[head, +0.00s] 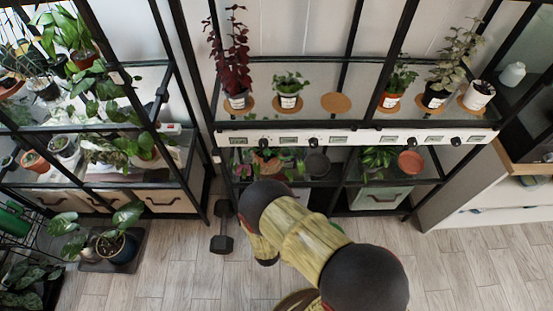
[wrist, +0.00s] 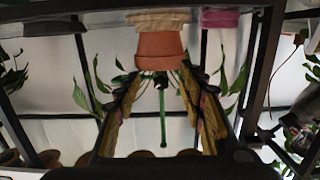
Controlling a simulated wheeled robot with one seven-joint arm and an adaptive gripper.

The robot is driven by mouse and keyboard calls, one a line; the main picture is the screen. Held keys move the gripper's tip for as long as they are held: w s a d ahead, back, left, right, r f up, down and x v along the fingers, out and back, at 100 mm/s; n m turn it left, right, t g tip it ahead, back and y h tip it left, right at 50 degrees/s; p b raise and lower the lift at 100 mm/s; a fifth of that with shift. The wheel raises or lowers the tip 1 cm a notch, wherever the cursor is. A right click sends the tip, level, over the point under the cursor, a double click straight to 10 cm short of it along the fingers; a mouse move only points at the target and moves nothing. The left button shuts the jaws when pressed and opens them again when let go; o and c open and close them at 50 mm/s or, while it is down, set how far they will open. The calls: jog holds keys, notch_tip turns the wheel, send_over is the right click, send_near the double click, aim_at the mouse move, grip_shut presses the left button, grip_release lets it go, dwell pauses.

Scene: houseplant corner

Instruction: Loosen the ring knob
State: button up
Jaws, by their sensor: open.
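My gripper (wrist: 161,77) is open in the wrist view, with its two yellow-brown fingers apart and nothing seen gripped. A thin green stake (wrist: 163,120) shows between the fingers, and a small dark part sits at its upper end. A terracotta pot (wrist: 160,50) with green leaves is just past the fingertips; this view looks upside down. In the head view a white strip (head: 347,138) along the shelf front carries several dark knobs, one of them (head: 312,142) near its middle. I cannot tell which part is the ring knob. My arm hides the gripper in the head view.
Potted plants stand on the shelf above the strip, including a dark red one (head: 237,60). Black frame posts flank the shelves. A dumbbell (head: 222,228) lies on the floor left of my arm. A white cabinet (head: 465,190) stands at right. The floor between them is open.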

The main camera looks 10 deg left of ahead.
aim_at(267, 162)
jog(key=shift+t, duration=0.5)
jog(key=shift+w+a+r+b, duration=0.3)
jog(key=shift+w+r+b, duration=0.2)
jog(key=shift+w, duration=0.75)
jog(key=shift+w+a+r+b, duration=0.35)
jog(key=shift+w+r+b, duration=0.1)
jog(key=shift+w, duration=0.8)
jog(key=shift+w+a+r+b, duration=0.3)
jog(key=shift+w+r+b, duration=0.15)
jog(key=shift+w, duration=0.8)
jog(key=shift+c, duration=0.4)
grip_shut()
